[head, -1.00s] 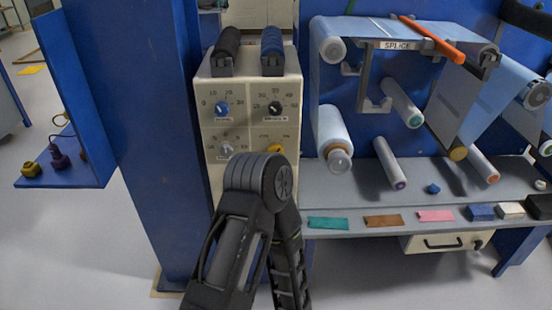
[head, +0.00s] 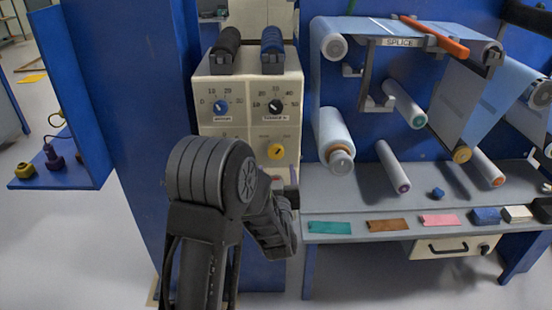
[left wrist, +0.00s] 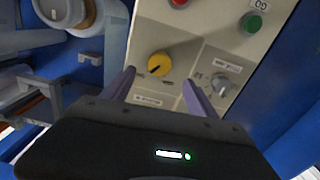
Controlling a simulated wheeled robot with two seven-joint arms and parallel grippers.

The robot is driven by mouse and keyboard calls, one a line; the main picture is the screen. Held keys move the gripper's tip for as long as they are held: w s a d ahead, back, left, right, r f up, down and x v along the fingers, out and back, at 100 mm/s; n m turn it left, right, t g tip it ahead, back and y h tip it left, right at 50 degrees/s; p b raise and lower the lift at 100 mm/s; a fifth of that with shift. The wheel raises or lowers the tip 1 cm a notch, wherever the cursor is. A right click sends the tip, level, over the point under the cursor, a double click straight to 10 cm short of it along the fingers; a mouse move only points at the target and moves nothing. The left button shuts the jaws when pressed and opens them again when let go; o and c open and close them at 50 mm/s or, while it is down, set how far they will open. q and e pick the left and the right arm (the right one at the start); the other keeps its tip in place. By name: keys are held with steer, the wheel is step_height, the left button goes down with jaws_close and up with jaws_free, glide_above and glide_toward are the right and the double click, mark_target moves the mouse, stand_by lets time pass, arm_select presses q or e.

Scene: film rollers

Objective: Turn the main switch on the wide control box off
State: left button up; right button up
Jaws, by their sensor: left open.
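The wide cream control box (head: 288,135) stands on a blue post in the head view. Its upper row has a blue knob (head: 221,107) and a black knob (head: 275,107). A yellow knob (head: 277,151) sits below, and also shows in the left wrist view (left wrist: 159,64) beside a grey knob (left wrist: 221,83). I cannot read which is the main switch. My left gripper (left wrist: 158,78) is open and empty, its fingers pointing at the panel around the yellow knob, seemingly short of it. In the head view my arm hides the lower panel. My right gripper is out of view.
A red button (left wrist: 178,3) and a green button (left wrist: 252,22) are on the panel in the left wrist view. Black and blue rollers (head: 272,46) top the box. A grey shelf (head: 345,200) with coloured strips and film rollers is at right.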

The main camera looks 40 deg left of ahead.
mark_target(276, 155)
arm_select(q)
steer(key=shift+p+x, duration=0.45)
steer(key=shift+x, duration=3.5)
steer(key=shift+c, duration=0.2)
steer(key=shift+f, duration=0.1)
steer(key=c, duration=1.3)
